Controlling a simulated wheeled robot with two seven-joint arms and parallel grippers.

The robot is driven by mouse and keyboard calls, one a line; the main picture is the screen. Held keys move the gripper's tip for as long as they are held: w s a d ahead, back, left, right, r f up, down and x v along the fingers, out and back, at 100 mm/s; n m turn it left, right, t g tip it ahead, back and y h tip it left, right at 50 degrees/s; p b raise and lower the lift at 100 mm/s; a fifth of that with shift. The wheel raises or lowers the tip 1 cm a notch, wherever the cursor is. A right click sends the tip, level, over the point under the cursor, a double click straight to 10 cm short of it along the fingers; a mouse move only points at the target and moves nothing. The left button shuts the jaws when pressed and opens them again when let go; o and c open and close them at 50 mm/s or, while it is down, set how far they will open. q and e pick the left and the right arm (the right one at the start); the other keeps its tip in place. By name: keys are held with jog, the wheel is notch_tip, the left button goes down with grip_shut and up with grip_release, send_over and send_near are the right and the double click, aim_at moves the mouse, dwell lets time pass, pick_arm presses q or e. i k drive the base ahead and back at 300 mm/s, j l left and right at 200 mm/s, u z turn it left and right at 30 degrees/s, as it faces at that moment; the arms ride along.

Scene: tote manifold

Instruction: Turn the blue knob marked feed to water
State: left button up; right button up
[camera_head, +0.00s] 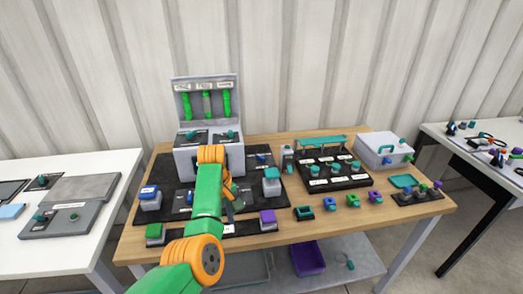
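A grey manifold unit (208,160) stands at the back of the wooden table, with two teal knobs on its top, the left one (191,134) and the right one (230,133). Small bluish parts show on the black mat, one right of the unit (262,157) and one left of my arm (189,198). The labels are too small to read, so I cannot tell which knob is marked feed. My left gripper (234,198) is over the mat in front of the unit, partly hidden by its own wrist. Whether it is open or holds anything is unclear. My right gripper is out of view.
Blocks with blue (149,192), green (155,234), teal (271,180) and purple (267,218) tops stand around the mat. A black knob panel (332,172), a lidded grey box (384,150) and several small coloured parts fill the right side. White tables flank the wooden one.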

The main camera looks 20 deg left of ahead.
aim_at(260, 160)
jog(key=i+j, duration=0.1)
jog(key=i, duration=1.3)
